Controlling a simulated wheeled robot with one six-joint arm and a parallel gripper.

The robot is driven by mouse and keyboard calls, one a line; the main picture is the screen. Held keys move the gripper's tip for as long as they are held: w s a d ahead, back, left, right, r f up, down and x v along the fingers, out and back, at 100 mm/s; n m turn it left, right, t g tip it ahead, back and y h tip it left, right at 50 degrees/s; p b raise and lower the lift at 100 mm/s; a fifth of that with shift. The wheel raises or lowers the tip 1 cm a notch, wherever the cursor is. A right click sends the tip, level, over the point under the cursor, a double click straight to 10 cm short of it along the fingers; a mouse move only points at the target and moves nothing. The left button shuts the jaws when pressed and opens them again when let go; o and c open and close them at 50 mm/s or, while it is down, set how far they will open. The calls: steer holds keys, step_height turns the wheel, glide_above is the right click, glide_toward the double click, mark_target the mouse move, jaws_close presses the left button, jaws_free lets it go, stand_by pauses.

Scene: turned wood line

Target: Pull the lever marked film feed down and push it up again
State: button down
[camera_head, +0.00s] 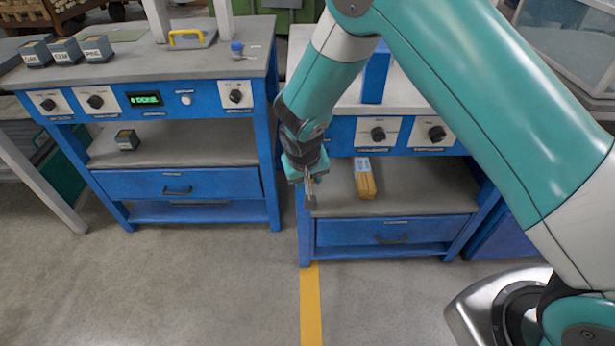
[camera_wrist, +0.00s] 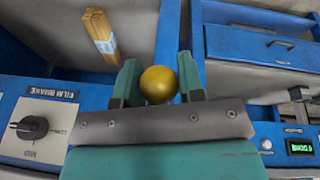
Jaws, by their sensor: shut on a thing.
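A round yellow knob (camera_wrist: 159,84) sits between the two jaws of my gripper (camera_wrist: 159,78) in the wrist view. The gripper is shut on it. The knob looks like the end of a lever; its shaft and any marking are hidden. In the head view my gripper (camera_head: 310,192) points down at the left front side of the right-hand blue bench (camera_head: 335,133). There the knob cannot be made out clearly.
A rotary switch (camera_wrist: 32,128) with a label above it is on the blue panel. A wood-coloured block (camera_head: 365,180) lies on the right bench's shelf. The left blue bench (camera_head: 180,125) carries small boxes (camera_head: 65,50) and a green display (camera_head: 145,99). Open floor lies in front.

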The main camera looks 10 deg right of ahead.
steer(key=shift+w+d+f, duration=0.1)
steer(key=shift+f, duration=0.15)
stand_by(0.3)
steer(key=c, duration=0.8)
jaws_free()
steer(key=shift+o, duration=0.2)
steer(key=shift+r, duration=0.1)
steer(key=v, duration=1.7)
steer(key=shift+p, duration=0.35)
steer(key=shift+r, duration=0.1)
steer(key=s+d+r+n+g+y+p, duration=0.1)
steer(key=s+d+r+n+y+p, duration=0.1)
steer(key=s+r, duration=0.8)
steer(key=s+d+r+n+g+y+p, duration=0.2)
steer(key=s+r+p, duration=0.5)
steer(key=s+r, duration=0.4)
steer(key=s+n+y, duration=0.1)
steer(key=s+n, duration=0.1)
steer(key=s, duration=0.1)
steer(key=shift+s+r+n+y, duration=0.2)
steer(key=shift+r+n+y, duration=0.1)
